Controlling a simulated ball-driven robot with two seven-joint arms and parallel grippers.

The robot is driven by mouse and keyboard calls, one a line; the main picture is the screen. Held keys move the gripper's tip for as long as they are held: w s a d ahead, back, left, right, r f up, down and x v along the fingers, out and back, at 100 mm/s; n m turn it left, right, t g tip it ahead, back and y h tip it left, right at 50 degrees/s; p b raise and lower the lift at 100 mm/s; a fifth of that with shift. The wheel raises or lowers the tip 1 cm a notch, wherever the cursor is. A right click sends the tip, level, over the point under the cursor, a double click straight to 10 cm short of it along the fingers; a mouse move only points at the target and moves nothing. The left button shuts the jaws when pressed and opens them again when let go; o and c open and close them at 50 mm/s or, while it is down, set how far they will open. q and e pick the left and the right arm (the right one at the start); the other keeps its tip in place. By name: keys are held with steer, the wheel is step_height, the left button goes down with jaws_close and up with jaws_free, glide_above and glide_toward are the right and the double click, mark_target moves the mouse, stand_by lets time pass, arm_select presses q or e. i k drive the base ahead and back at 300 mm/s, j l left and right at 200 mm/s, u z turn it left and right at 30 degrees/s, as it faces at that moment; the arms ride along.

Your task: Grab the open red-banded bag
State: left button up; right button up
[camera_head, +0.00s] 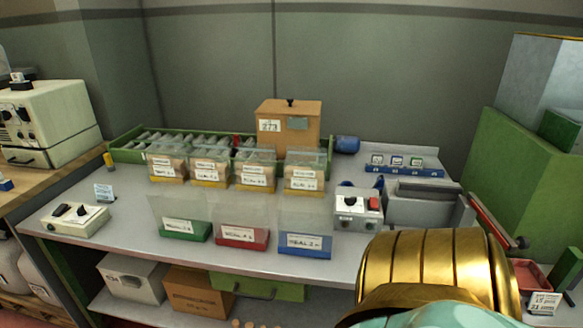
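The red-banded bag (241,234) stands upright on the grey bench, in the middle of the front row. It is clear, with a red band and a white label at its base, and looks empty. A green-banded bag (184,229) stands to its left and a blue-banded bag (305,243) to its right. Neither of my grippers is in view. A large gold and teal part, apparently of my own arm, fills the lower right and hides the bench's front there.
Behind stand several filled, yellow-banded bags (256,170), a wooden box (289,127) and a roller conveyor (131,149). A control box with a red button (358,210) and a grey machine (425,204) stand right. A switch box (75,218) sits left. Bench between it and the green-banded bag is clear.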

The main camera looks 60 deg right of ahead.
mark_target(239, 217)
steer(key=z, duration=1.65)
